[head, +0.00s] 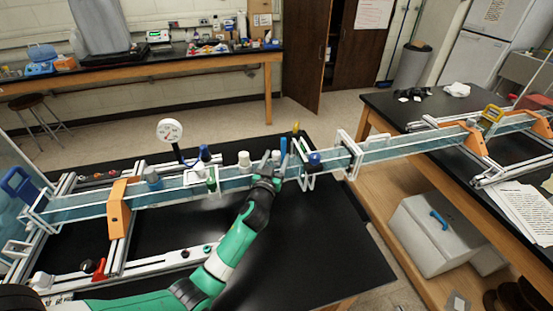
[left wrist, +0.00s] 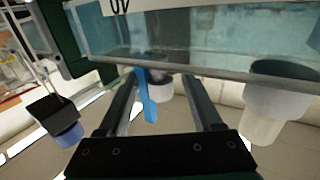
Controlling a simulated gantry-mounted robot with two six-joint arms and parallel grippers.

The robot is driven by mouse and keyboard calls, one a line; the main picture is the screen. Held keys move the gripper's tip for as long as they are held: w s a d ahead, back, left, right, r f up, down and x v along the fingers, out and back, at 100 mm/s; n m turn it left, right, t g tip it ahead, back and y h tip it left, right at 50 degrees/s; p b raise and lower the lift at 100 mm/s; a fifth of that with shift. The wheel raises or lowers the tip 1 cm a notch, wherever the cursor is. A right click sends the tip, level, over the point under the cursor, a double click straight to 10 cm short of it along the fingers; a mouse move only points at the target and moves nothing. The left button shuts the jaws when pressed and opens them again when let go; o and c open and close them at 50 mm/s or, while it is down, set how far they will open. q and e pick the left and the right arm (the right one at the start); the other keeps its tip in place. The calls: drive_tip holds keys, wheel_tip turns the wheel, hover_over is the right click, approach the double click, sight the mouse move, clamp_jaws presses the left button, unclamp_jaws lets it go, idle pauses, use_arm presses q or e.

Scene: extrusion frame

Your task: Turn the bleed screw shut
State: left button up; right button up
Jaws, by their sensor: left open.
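My left gripper (head: 270,167) is open at the long clear water channel (head: 232,184), beside a slim blue upright piece (head: 283,146). In the left wrist view, the two dark fingers of my left gripper (left wrist: 160,80) reach toward the channel's edge. A blue lever-like piece (left wrist: 147,98) and a white round cap (left wrist: 163,88) show between the fingers, with a visible gap to the right finger. I cannot tell for certain which fitting is the bleed screw. My right gripper is not in view.
White-capped fittings (head: 244,160), a dark blue cap (head: 314,159) and a round gauge (head: 169,131) stand along the channel. Orange supports (head: 118,209) hold it. The black bench top (head: 310,258) is clear in front, and the channel spans a gap to another bench.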

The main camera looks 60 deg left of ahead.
use_arm(q)
drive_tip(key=shift+w+a, duration=0.25)
drive_tip(key=shift+a, duration=0.05)
clamp_jaws()
drive_tip(key=m+t+h+p, duration=0.1)
drive_tip(key=p, duration=0.4)
drive_tip(key=m+t+h+p, duration=0.1)
drive_tip(key=h+p, duration=0.1)
drive_tip(key=p, duration=0.3)
drive_tip(key=shift+r+m+t, duration=0.2)
drive_tip(key=shift+m+t, duration=0.2)
drive_tip(key=shift+f+h+p, duration=0.15)
drive_tip(key=shift+h+p, duration=0.15)
drive_tip(key=shift+p, duration=0.05)
